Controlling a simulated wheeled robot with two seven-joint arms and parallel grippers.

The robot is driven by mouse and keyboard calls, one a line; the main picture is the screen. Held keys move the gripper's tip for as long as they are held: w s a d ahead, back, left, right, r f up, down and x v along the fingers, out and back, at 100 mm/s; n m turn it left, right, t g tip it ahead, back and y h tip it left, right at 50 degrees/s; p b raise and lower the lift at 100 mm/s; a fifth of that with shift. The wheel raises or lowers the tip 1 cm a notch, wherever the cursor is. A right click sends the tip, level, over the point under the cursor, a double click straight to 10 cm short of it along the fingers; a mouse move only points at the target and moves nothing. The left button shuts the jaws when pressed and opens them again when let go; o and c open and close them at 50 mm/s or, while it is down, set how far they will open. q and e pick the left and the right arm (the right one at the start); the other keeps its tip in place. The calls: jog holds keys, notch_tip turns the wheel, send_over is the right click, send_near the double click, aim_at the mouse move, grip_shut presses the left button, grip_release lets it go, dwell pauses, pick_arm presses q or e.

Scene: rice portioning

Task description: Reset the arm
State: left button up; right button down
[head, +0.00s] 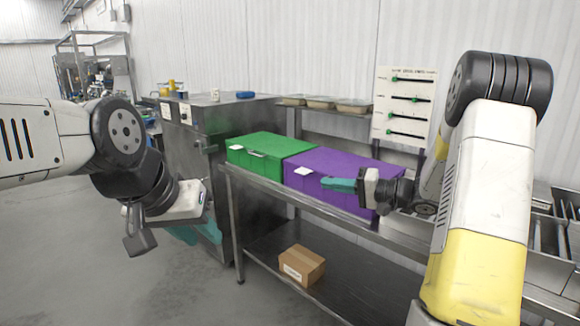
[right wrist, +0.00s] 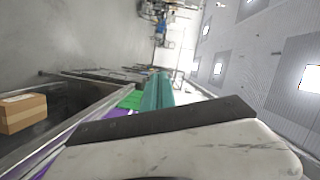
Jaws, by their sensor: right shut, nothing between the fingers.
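My right gripper (head: 341,184) is in front of the purple box (head: 330,165) in the head view. Its teal fingers are shut together with nothing between them and point left. The same fingers show in the right wrist view (right wrist: 157,92). My left gripper (head: 196,233) hangs low at the left, in front of the grey metal cabinet (head: 182,150). Its teal fingers point down and right, partly hidden by its white body, and I cannot tell whether they are open or shut.
A green box (head: 268,148) stands beside the purple box on the metal bench. A cardboard box (head: 301,265) lies on the lower shelf. Behind stand several trays (head: 352,105) and a white board with green-marked rods (head: 404,90). The floor at the left is clear.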

jog(key=s+a+r+n+g+h, duration=0.1)
jog(key=s+a+r+g+h, duration=0.2)
jog(key=s, duration=0.6)
jog(key=s+a+r+n+g+h, duration=0.1)
jog(key=s+a+n+g, duration=0.2)
jog(key=s, duration=0.5)
jog(key=s+d+m+t+h, duration=0.1)
jog(key=s+d+t+h, duration=0.1)
jog(key=s, duration=0.4)
jog(key=s+d+m+t+h, duration=0.1)
jog(key=s+d+h, duration=0.4)
jog(key=s+h, duration=0.1)
jog(key=shift+r+t+h, duration=0.3)
jog(key=shift+t+h, duration=0.1)
